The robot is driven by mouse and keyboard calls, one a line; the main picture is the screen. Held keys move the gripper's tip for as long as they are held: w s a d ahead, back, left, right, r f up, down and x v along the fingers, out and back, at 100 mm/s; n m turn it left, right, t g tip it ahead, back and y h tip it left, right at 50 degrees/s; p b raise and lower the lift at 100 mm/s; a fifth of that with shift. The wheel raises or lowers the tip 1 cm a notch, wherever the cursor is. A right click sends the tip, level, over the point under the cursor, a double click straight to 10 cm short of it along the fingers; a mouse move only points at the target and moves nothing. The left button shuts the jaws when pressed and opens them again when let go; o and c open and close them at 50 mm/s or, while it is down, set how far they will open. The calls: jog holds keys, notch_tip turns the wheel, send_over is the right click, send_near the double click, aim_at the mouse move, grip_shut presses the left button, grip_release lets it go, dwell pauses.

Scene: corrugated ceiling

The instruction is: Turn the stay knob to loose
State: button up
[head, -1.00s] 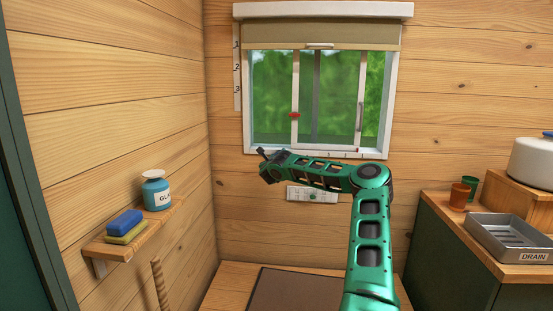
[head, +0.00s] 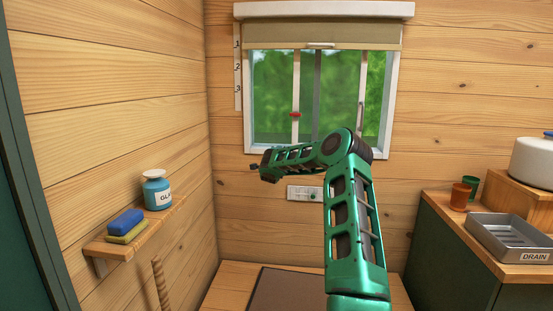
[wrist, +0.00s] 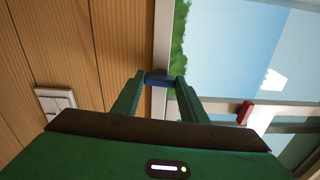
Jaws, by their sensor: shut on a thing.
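My gripper (head: 255,166) is at the lower left corner of the window (head: 272,95) in the head view, seen small and from behind. In the wrist view my gripper (wrist: 160,82) has its two fingers closed on a small dark blue knob (wrist: 158,75) at the edge of the pale window frame. This appears to be the stay knob; no marking on it can be read. The knob is hidden in the head view. A red piece (head: 295,115) sits on the window's upright bar and also shows in the wrist view (wrist: 245,112), apart from my fingers.
A white switch panel (head: 303,193) is on the wall below the window. A shelf (head: 112,246) at left holds a sponge pair and a blue jar (head: 157,192). A counter at right carries cups and a drain tray (head: 510,238). A rolled blind (head: 320,37) covers the window's top.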

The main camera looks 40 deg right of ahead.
jog(key=n, duration=1.2)
jog(key=f+n, duration=0.1)
jog(key=n, duration=0.5)
jog(key=shift+w+a+n, duration=0.1)
jog(key=shift+a+n, duration=0.1)
jog(key=shift+n, duration=0.5)
jog(key=o, duration=1)
jog(key=shift+o, duration=0.2)
jog(key=v, duration=1)
jog(key=shift+s, duration=0.35)
jog(key=shift+a+r, duration=0.1)
